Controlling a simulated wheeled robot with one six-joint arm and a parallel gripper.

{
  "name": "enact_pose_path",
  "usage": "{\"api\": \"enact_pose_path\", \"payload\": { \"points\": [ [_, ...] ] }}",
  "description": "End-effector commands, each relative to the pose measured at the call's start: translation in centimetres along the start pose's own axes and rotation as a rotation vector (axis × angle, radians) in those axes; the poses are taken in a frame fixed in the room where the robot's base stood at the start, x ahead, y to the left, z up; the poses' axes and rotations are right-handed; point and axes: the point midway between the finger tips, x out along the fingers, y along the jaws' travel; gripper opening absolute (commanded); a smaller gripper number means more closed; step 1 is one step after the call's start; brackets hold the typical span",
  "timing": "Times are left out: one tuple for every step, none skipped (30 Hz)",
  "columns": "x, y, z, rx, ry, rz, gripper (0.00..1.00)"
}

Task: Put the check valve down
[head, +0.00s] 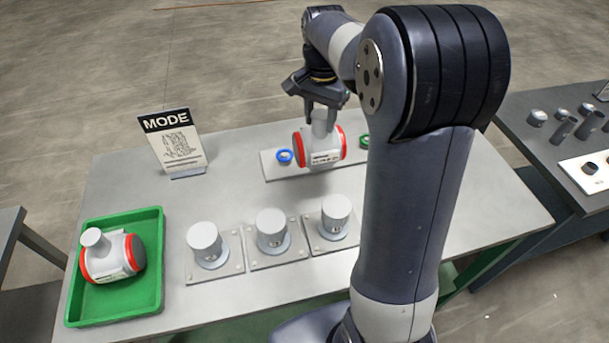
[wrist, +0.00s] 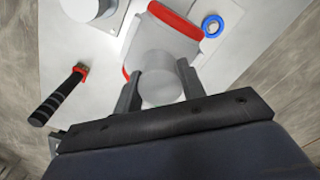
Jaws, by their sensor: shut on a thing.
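The check valve (head: 319,150) is a white and grey body with red end rings and a round stem on top. My gripper (head: 323,112) is shut on that stem, and the valve hangs upright below it. It is over or just in front of a pale plate at the back of the table; I cannot tell whether it touches anything below. In the wrist view the grey stem (wrist: 161,80) sits between the two fingers of my gripper (wrist: 157,92). A second, similar valve (head: 112,256) lies in the green tray at the front left.
The pale plate (head: 273,170) carries a blue ring (head: 285,156) and a green ring (head: 364,141). Several grey cylinders on square plates (head: 271,230) stand in a row at the front. The green tray (head: 156,290) is at left, and a MODE sign (head: 172,142) stands behind it.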

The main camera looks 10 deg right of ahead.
Motion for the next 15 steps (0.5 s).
{"api": "enact_pose_path", "payload": {
  "points": [
    [0.6,0.0,0.0,0.000,-0.001,0.001,0.13],
    [1.0,0.0,0.0,0.000,-0.002,0.002,0.13],
    [1.7,0.1,0.1,0.000,-0.003,0.002,0.13],
    [2.2,0.1,0.1,0.000,-0.003,0.003,0.13],
    [2.8,0.1,0.1,0.000,-0.004,0.003,0.13],
    [3.5,0.0,0.1,0.000,-0.003,0.003,0.13],
    [4.0,0.1,0.1,0.000,-0.003,0.003,0.13],
    [4.5,0.1,0.1,0.000,-0.003,0.002,0.13],
    [5.0,0.1,0.1,0.000,-0.003,0.002,0.13],
    [5.4,0.0,0.0,0.000,-0.001,0.001,0.13],
    [5.6,0.0,0.0,0.000,-0.001,0.001,0.13],
    [5.9,0.0,0.0,0.000,-0.001,0.001,0.13],
    [6.1,0.0,0.0,0.000,0.000,0.000,0.13],
    [6.4,0.0,0.0,0.000,0.000,0.000,0.13],
    [6.8,0.0,0.0,0.000,-0.002,0.002,0.13]
  ]
}}
